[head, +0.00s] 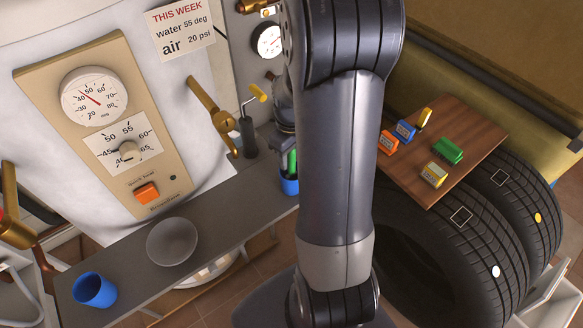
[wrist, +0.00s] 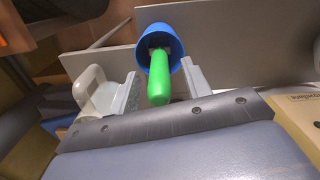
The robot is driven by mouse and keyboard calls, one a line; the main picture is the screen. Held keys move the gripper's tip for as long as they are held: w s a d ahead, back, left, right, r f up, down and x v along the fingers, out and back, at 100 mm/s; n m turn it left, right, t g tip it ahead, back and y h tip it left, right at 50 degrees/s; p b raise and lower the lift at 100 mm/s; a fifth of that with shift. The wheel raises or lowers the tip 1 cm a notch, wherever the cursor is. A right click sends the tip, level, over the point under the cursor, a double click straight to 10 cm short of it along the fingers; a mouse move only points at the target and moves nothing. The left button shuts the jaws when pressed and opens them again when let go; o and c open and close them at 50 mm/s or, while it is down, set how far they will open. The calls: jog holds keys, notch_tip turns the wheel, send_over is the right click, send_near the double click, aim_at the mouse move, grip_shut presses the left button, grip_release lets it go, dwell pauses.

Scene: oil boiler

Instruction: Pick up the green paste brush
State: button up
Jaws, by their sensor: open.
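The green paste brush (wrist: 159,80) stands in a blue cup (wrist: 166,42), its green handle pointing toward the wrist camera. In the head view, the green handle (head: 292,161) rises from the blue cup (head: 289,185) on the grey shelf, partly hidden by my arm. My gripper (wrist: 160,69) is open, with one finger on each side of the handle in the wrist view. Gaps show between the handle and both fingers. How deep the handle sits between them is hard to tell.
The grey shelf (head: 218,238) also bears a grey bowl (head: 172,242) and another blue cup (head: 94,290). The boiler's gauge panel (head: 108,120) rises behind. Tyres (head: 455,262) and a wooden board (head: 478,140) with small coloured boxes stand at right.

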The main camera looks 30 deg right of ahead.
jog(key=shift+f, duration=0.2)
jog(key=shift+c, duration=0.6)
grip_shut()
